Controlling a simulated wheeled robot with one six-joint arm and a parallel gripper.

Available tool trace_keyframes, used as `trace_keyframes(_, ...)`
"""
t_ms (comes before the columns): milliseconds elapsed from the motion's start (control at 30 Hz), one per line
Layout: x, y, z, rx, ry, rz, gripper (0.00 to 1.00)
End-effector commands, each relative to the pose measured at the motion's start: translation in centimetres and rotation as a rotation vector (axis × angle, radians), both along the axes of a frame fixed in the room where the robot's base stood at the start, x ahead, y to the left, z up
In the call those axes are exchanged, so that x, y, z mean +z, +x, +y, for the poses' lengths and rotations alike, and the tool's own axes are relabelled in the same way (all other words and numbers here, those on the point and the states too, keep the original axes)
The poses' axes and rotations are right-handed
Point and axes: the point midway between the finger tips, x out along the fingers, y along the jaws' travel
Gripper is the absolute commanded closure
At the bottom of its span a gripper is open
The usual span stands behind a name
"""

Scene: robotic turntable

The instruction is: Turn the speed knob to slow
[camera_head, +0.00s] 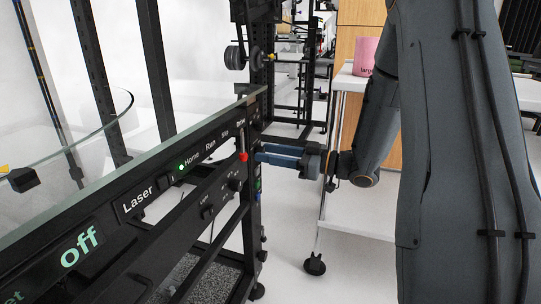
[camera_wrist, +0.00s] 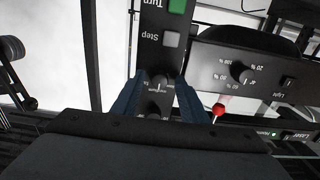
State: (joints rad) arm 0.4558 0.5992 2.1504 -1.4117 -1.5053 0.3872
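A narrow dark control panel strip shows upside down in the wrist view, with a small knob (camera_wrist: 158,82) near the fingertips. I take this to be the speed knob, but its labels are too small to read. Another knob (camera_wrist: 152,108) sits just below it in the picture, partly hidden by my gripper. My gripper (camera_wrist: 159,88) has its two blue fingers apart, one on each side of the knobs, with gaps visible. In the head view my gripper (camera_head: 278,155) points left at the end of the machine's front; the knob is hidden there.
A dimmer knob (camera_wrist: 240,72) with percent marks and a red-tipped lever (camera_wrist: 219,108) lie to the right of my fingers. A grey Step button (camera_wrist: 171,39) and green Turn button (camera_wrist: 177,6) sit above. A white cart with a pink pot (camera_head: 366,56) stands behind my arm.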

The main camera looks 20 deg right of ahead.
Motion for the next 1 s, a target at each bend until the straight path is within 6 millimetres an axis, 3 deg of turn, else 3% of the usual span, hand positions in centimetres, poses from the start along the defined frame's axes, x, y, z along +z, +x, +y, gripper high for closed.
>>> trace_keyframes(133,0.03,0.0,-0.02,0.0,0.0,0.0,0.6)
trace_keyframes(367,0.02,-0.02,-0.04,0.0,0.0,0.0,0.99)
trace_keyframes(667,0.08,-0.03,-0.04,0.0,-0.018,-0.025,1.0)
trace_keyframes(1000,0.2,-0.05,-0.06,-0.001,-0.14,-0.193,1.0)
